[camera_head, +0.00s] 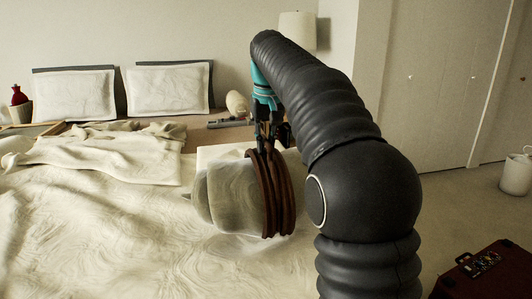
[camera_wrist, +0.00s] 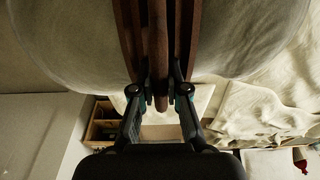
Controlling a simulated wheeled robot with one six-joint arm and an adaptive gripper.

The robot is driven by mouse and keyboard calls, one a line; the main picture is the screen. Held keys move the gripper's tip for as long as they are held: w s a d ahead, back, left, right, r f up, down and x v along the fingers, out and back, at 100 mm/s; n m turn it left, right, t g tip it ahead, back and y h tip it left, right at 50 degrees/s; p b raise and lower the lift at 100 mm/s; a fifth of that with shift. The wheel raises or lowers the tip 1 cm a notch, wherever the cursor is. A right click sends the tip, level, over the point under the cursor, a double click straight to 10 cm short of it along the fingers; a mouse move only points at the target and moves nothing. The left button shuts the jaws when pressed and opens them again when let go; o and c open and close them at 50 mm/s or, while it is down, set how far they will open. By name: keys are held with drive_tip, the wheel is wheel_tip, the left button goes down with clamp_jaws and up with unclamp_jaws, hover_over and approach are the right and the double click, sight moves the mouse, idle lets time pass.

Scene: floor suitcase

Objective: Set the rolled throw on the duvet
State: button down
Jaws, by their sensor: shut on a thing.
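The rolled throw (camera_head: 228,203) is a thick cream roll with brown straps (camera_head: 274,205) around its right part. In the head view it is at the near right part of the cream, rumpled duvet (camera_head: 110,225). My gripper (camera_head: 266,150) points down and is shut on the top of the straps. In the wrist view the fingertips (camera_wrist: 160,92) close on the middle strap, with the pale roll (camera_wrist: 75,40) on both sides. I cannot tell whether the roll's underside touches the duvet. My arm hides the area to its right.
Two pillows (camera_head: 75,96) lean at the bed's head, with a crumpled cloth (camera_head: 125,145) before them. A lamp (camera_head: 298,30) stands at the back. A dark red suitcase (camera_head: 485,272) is on the floor at lower right. The duvet's left part is clear.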

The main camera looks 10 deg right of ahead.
drive_tip(key=shift+f, duration=1.3)
drive_tip(key=c, duration=1.2)
unclamp_jaws()
drive_tip(key=r, duration=0.3)
drive_tip(key=s+r, duration=0.1)
drive_tip(key=r, duration=0.7)
drive_tip(key=shift+s+r, duration=0.2)
drive_tip(key=shift+s, duration=0.15)
drive_tip(key=shift+s+r, duration=0.1)
drive_tip(key=shift+r, duration=0.2)
